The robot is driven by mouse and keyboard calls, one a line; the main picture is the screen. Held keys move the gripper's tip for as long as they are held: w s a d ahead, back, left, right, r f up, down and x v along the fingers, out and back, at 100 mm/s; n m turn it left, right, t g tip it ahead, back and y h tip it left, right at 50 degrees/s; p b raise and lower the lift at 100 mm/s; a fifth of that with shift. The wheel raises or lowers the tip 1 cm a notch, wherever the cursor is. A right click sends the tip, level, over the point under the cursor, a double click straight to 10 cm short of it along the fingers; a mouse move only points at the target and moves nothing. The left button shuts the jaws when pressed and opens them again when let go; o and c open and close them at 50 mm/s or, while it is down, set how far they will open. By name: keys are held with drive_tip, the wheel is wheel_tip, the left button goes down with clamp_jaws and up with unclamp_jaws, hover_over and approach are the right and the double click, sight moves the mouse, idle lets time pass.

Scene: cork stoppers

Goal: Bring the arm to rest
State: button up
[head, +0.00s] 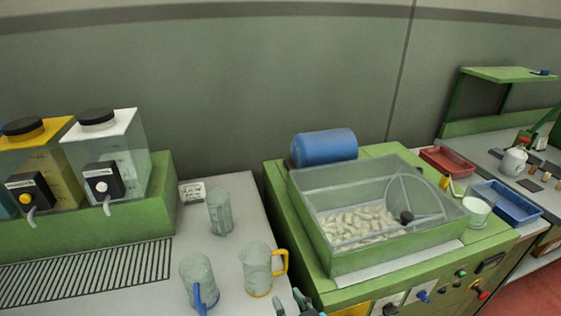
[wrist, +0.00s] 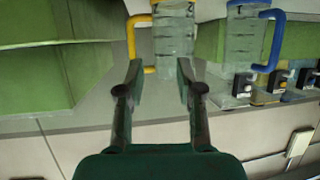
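My gripper (wrist: 160,72) is open in the wrist view, its two dark green fingers apart with nothing between them. In the head view only the tips of my gripper (head: 290,303) show at the bottom edge, just in front of the yellow-handled jug (head: 257,272). That clear jug also shows in the wrist view (wrist: 174,35), beyond the fingers and apart from them. A blue-handled jug (head: 196,275) stands to its left in the head view and shows in the wrist view (wrist: 243,42). Most of my arm is out of view.
Another clear jug (head: 220,212) stands behind on the grey bench. A green machine with a clear-walled bin of corks (head: 355,226) and a blue cylinder (head: 325,147) is at right. Dispenser tanks (head: 118,150) stand at left behind a slatted grate (head: 90,272). Red (head: 447,162) and blue (head: 506,203) trays lie farther right.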

drive_tip(key=s+d+f+m+t+h, duration=0.1)
drive_tip(key=s+d+f+m+h, duration=0.1)
drive_tip(key=s+d+f, duration=0.5)
drive_tip(key=s+d+f+m+t+h, duration=0.1)
drive_tip(key=s+d+f, duration=0.2)
drive_tip(key=s+d, duration=0.35)
drive_tip(key=s+d+r+m+h, duration=0.1)
drive_tip(key=s, duration=0.8)
drive_tip(key=s+d+r+m+h, duration=0.1)
drive_tip(key=s+d, duration=0.1)
drive_tip(key=s, duration=0.8)
drive_tip(key=shift+s+r+h, duration=0.15)
drive_tip(key=shift+s+h, duration=0.15)
drive_tip(key=shift+h, duration=0.1)
